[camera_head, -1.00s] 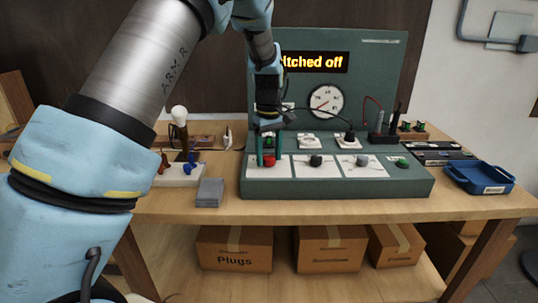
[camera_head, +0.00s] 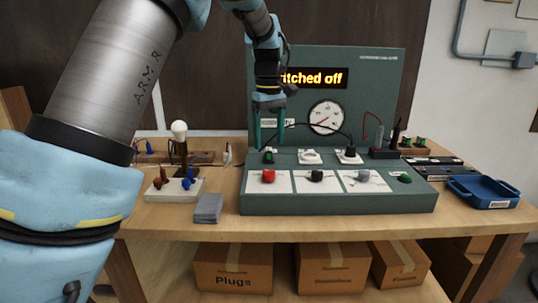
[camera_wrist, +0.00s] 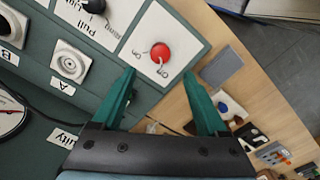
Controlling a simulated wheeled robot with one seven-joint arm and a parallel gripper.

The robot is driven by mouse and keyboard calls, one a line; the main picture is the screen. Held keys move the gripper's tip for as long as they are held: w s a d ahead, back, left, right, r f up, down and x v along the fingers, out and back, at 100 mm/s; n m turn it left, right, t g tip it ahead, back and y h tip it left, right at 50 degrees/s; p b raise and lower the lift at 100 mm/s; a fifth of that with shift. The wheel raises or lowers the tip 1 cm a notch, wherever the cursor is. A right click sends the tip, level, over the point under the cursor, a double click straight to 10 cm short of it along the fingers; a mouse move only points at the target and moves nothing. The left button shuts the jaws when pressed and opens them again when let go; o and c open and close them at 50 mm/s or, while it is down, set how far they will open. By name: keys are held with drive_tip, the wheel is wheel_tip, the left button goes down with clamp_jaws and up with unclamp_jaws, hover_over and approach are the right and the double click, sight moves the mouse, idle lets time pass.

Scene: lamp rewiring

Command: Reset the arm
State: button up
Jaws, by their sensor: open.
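My gripper (camera_head: 268,140) hangs above the back left part of the green test bench (camera_head: 340,205), its two green fingers apart and pointing down. In the wrist view the fingers (camera_wrist: 160,100) are spread with nothing between them. A red knob (camera_head: 268,175) on a white plate stands below and in front of the fingers; it also shows in the wrist view (camera_wrist: 160,52), apart from them. The lit display (camera_head: 315,78) behind my wrist reads "...itched off", its start hidden by my arm.
A lamp with a white bulb (camera_head: 179,130) and a white block with coloured parts (camera_head: 175,190) stand left, near a grey block (camera_head: 208,208). A blue tray (camera_head: 483,190) sits at the right. Labelled boxes (camera_head: 233,268) are under the table.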

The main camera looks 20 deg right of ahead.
drive_tip(key=shift+r, duration=0.4)
drive_tip(key=w+a+f, duration=0.1)
drive_tip(key=a+f, duration=0.1)
drive_tip(key=a, duration=0.7)
drive_tip(key=a+f, duration=0.2)
drive_tip(key=a, duration=0.8)
drive_tip(key=s+a+f+m, duration=0.1)
drive_tip(key=s+a+f, duration=0.2)
drive_tip(key=s+a, duration=0.3)
drive_tip(key=s+a+f+m+t, duration=0.1)
drive_tip(key=s+a+f, duration=0.2)
drive_tip(key=a, duration=0.9)
drive_tip(key=s, duration=0.3)
drive_tip(key=shift+m+t, duration=0.3)
drive_tip(key=shift+m, duration=0.1)
